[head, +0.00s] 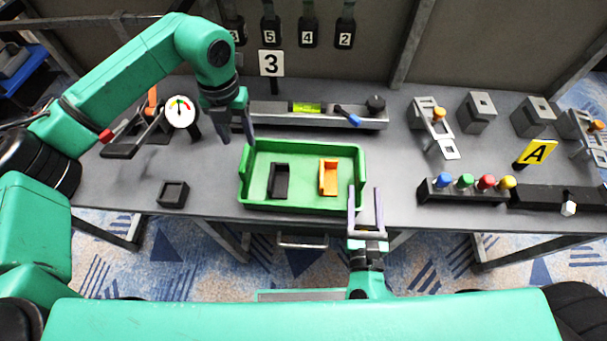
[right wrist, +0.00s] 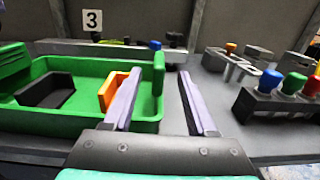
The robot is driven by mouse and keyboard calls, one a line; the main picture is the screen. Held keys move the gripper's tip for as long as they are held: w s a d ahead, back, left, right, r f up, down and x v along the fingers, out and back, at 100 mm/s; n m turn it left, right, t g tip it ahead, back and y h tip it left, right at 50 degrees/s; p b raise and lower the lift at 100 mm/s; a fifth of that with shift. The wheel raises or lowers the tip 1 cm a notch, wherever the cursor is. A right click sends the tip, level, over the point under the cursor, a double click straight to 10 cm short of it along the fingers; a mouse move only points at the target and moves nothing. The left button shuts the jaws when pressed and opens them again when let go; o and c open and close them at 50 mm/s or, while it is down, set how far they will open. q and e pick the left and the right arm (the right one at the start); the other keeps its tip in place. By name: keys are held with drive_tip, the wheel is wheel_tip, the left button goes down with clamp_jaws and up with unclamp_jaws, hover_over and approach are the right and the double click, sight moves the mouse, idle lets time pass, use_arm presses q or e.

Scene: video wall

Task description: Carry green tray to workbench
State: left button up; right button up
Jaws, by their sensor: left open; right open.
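The green tray (head: 312,150) rests on the grey workbench (head: 400,178) near its front edge, with a black block (head: 278,181) and an orange block (head: 328,177) inside. My left gripper (head: 237,135) points down by the tray's back left corner; whether it touches the wall cannot be told. My right gripper (head: 366,210) is open at the tray's right end, empty between its fingers.
A rail with a level vial (head: 307,108) and a blue-handled part stands behind the tray. A dial gauge (head: 181,112) and small black box (head: 173,194) are to the left. A rack of coloured knobs (head: 466,188) is to the right. Bare bench lies between tray and rack.

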sight(247, 164)
use_arm(q)
wheel_tip(247, 164, down, 12)
drive_tip(key=shift+r, duration=0.1)
use_arm(e)
drive_tip(key=w, duration=0.8)
drive_tip(key=w+d, duration=0.1)
drive_tip(key=w, duration=0.2)
drive_tip(key=shift+w+d, duration=0.1)
drive_tip(key=shift+w, duration=0.3)
use_arm(q)
clamp_jaws()
use_arm(e)
clamp_jaws()
use_arm(q)
drive_tip(key=shift+r, duration=0.1)
